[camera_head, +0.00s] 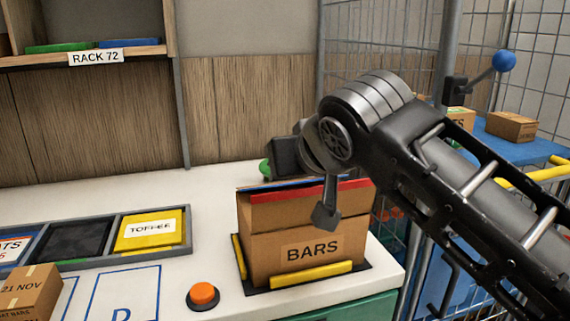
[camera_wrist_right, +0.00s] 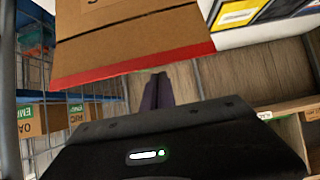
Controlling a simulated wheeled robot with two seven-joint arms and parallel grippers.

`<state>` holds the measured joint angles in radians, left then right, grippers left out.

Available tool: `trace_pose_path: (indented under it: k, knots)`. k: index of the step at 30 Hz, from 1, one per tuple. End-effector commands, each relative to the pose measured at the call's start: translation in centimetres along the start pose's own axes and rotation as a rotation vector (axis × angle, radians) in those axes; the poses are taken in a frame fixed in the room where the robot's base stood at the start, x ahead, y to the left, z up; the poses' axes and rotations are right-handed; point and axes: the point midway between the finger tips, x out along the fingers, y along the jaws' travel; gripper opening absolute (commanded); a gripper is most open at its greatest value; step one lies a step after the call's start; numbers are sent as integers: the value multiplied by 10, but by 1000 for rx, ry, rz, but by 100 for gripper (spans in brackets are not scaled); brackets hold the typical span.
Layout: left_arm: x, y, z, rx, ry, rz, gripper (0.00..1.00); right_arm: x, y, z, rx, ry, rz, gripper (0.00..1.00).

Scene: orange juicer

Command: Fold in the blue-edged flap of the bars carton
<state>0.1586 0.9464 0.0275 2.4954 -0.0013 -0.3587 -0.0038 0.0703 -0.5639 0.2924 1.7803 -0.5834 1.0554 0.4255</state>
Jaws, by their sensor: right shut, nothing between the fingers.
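The bars carton (camera_head: 270,255) stands on a dark base with yellow edge strips on the white bench. Its red-edged flap (camera_head: 290,208) stands up on the near side. The blue edge (camera_head: 283,184) of another flap shows just behind it, partly hidden by my right arm; I cannot tell its exact angle. My right gripper (camera_wrist_right: 158,85) is shut and empty, pointing over the carton's top towards the back wall. In the head view its dark body (camera_head: 287,156) shows, but its fingertips are hidden. The red edge also shows in the right wrist view. My left gripper is out of view.
An orange button (camera_head: 203,295) sits left of the carton. A divided tray (camera_head: 190,235) with a TOFFEE compartment and a small carton (camera_head: 28,290) are further left. A wire cage (camera_head: 385,45) stands behind and right. The bench behind the tray is clear.

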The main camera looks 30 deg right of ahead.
Motion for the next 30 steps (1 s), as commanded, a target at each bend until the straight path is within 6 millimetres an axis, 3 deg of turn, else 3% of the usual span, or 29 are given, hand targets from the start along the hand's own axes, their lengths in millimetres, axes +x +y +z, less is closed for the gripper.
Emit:
trace_pose_path:
  k: [11, 16, 23, 27, 30]
  knots:
    - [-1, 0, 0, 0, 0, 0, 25, -2, 0, 0, 0, 0, 0, 0]
    - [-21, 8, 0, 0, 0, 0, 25, -8, 2, -16, 2, -15, 9, 0]
    - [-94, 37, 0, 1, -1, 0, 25, -5, 23, -72, 51, -121, 47, 0]
    - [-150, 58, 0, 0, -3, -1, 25, -2, 49, -108, 95, -248, 76, 0]
    - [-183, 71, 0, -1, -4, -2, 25, -1, 69, -124, 114, -350, 89, 0]
